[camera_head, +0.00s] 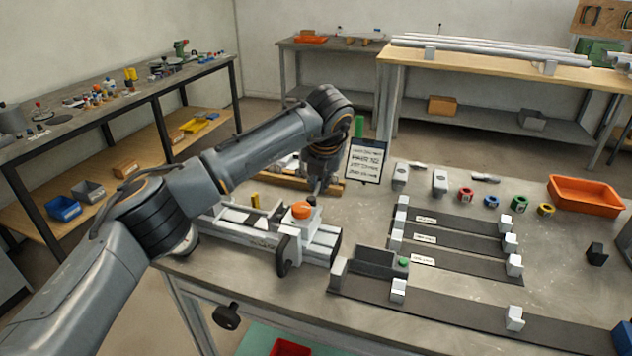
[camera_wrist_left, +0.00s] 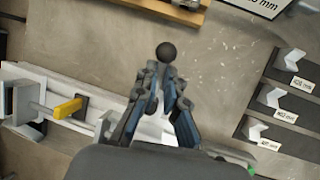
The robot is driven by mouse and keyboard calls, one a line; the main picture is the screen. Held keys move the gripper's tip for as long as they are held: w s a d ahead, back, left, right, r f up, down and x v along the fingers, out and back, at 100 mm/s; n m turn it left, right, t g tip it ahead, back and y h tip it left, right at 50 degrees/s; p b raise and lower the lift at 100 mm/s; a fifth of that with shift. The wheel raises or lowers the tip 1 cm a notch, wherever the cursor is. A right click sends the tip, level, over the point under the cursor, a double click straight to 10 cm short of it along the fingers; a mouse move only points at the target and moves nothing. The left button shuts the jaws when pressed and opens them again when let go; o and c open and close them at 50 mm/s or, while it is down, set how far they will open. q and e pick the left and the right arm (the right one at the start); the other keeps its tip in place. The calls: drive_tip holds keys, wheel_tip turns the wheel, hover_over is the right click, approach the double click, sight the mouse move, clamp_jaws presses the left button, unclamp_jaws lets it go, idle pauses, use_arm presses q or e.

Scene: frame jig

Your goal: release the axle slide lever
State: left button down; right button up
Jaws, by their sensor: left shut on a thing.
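The grey slide fixture (camera_head: 322,250) lies on the near left of the workbench, with an orange-topped part (camera_head: 302,210) on it. My left gripper (camera_head: 316,192) reaches down over the fixture, behind the orange top. In the left wrist view its fingers (camera_wrist_left: 165,80) close in around a black ball knob (camera_wrist_left: 166,52), which looks like the end of the axle slide lever. The knob shows at the fingertips; the lever's stem is hidden by the fingers. A yellow handle (camera_wrist_left: 68,108) stands apart on the fixture, left of the gripper. My right gripper is in neither view.
A label sign (camera_head: 367,160) stands close right of my left wrist. Dark rails with white stops (camera_head: 450,240) and a grey box (camera_head: 376,262) lie right of the fixture. Coloured rings and an orange tray (camera_head: 585,195) sit farther right. A black handle (camera_head: 285,255) sticks out at the fixture's front.

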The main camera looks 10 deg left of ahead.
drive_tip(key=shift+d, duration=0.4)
use_arm(q)
drive_tip(key=c, duration=1.7)
unclamp_jaws()
drive_tip(key=shift+r, duration=0.15)
drive_tip(key=v, duration=1.1)
drive_tip(key=shift+s+r, duration=0.15)
drive_tip(key=shift+r, duration=0.2)
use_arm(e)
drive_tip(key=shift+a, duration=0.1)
